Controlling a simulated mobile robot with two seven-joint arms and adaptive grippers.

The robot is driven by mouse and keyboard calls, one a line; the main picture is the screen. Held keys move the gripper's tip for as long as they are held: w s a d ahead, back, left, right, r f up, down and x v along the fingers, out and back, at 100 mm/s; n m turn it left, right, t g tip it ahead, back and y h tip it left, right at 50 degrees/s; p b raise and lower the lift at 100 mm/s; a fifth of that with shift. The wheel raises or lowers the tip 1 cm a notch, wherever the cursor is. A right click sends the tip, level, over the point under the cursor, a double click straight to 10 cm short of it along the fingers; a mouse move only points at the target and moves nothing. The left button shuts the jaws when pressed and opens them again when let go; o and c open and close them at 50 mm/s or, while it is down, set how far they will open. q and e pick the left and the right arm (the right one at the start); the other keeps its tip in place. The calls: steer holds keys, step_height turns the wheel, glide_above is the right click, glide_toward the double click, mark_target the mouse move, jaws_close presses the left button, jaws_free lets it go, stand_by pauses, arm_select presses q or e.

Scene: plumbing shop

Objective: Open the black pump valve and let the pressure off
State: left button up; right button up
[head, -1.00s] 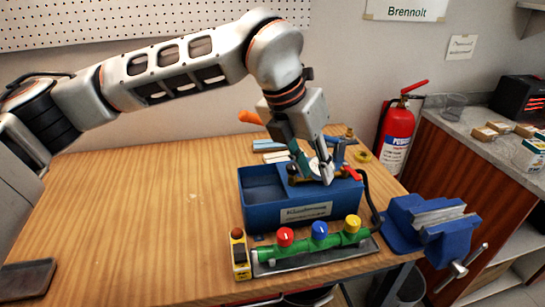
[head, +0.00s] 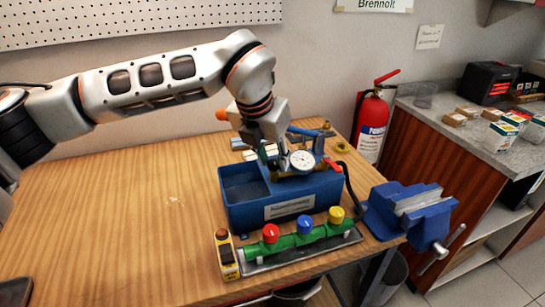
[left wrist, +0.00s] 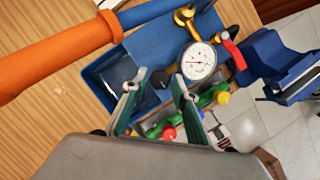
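The blue test pump (head: 290,210) stands on the wooden bench, with an open tank on its left. Its round white gauge (head: 301,161) faces me, and the gauge also shows in the left wrist view (left wrist: 199,61). A red lever (head: 332,164) sits right of the gauge. In the left wrist view a black knob (left wrist: 160,79), apparently the pump valve, lies between and beyond my fingertips. My left gripper (head: 270,153) is open and empty behind and left of the gauge; its two fingers stand apart in the left wrist view (left wrist: 155,90). My right gripper is out of view.
A green manifold (head: 285,243) with red, blue and yellow knobs lies in front of the pump, beside a yellow-black device (head: 227,255). A blue vise (head: 410,213) is at the right edge. An orange-ended blue handle (left wrist: 60,61) passes near the gripper.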

arm_select(q)
jaws_close()
steer(key=shift+n, duration=0.3)
steer(key=n+y+b, duration=0.1)
steer(key=n, duration=0.1)
steer(key=shift+d+n+t, duration=0.15)
steer(key=shift+n+t, duration=0.15)
steer(key=n+y, duration=0.1)
steer(key=n, duration=0.2)
steer(key=shift+d+n+y+b, duration=0.1)
steer(key=shift+n+y+b, duration=0.2)
steer(key=shift+b, duration=0.1)
steer(key=n, duration=0.2)
steer(key=n+y, duration=0.1)
steer(key=n, duration=0.1)
steer(key=shift+d+r+n+y, duration=0.1)
steer(key=shift+d+n+y, duration=0.05)
steer(key=shift+n+y, duration=0.15)
steer(key=n, duration=0.2)
steer(key=n+g+y, duration=0.1)
steer(key=n, duration=0.1)
steer(key=shift+w+g, duration=0.15)
steer(key=shift+g, duration=0.15)
steer(key=shift+d+n, duration=0.1)
steer(key=shift+n, duration=0.2)
